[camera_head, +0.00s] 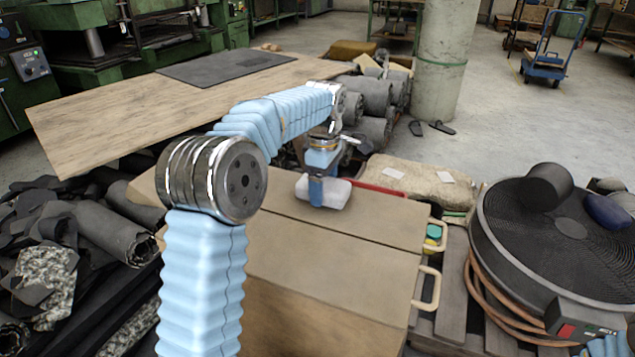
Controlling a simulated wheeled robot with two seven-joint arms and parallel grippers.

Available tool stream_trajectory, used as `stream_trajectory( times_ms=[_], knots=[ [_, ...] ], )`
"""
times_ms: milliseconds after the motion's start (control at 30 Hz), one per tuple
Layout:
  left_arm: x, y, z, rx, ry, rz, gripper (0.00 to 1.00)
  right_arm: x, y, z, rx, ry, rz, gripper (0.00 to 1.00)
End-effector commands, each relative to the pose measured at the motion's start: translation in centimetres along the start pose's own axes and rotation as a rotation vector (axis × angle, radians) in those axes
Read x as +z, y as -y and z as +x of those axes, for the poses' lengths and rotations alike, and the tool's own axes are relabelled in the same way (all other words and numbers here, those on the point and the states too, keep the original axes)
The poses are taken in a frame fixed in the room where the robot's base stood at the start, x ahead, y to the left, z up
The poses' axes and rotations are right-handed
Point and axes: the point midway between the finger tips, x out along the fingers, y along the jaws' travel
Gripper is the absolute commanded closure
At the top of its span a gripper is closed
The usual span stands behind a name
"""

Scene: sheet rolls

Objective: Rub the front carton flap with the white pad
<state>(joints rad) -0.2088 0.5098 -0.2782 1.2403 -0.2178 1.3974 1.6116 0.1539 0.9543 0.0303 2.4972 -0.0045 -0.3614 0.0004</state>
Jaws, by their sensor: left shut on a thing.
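The brown carton has two top flaps with a seam between them. The front carton flap (330,285) lies flat nearer to me, and the rear flap (385,217) lies behind it. The white pad (338,194) is at the far edge of the rear flap, away from the front flap. My left gripper (316,190) points down and is shut on the white pad. I cannot tell whether the pad touches the flap. My left arm hides the left part of the carton. My right gripper is out of view; a bit of blue sleeve shows at the bottom right corner.
A large black coiled roll (560,235) stands right of the carton, with orange hose beside it. Two cream handles (428,290) stick out at the carton's right side. Dark sheet rolls (115,232) crowd the left. A wooden table (130,105) stands behind.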

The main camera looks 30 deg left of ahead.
Motion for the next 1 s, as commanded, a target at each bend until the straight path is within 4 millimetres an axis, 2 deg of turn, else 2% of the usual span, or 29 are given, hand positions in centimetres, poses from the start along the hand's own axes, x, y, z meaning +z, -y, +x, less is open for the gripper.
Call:
stream_trajectory(
  times_ms=[200, 367, 700, 1000],
  knots=[
    [0.1, 1.5, 0.2, -0.003, 0.001, 0.002, 0.46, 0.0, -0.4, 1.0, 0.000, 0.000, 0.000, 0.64],
    [-0.3, 1.7, -0.1, -0.003, 0.000, -0.001, 0.46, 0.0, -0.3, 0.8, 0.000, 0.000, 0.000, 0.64],
    [-3.3, 1.8, 0.1, -0.004, -0.001, -0.002, 0.46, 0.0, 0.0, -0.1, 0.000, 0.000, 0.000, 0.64],
    [-4.8, 1.8, 0.2, -0.003, -0.002, -0.003, 0.46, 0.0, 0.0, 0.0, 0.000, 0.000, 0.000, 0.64]
  ],
)
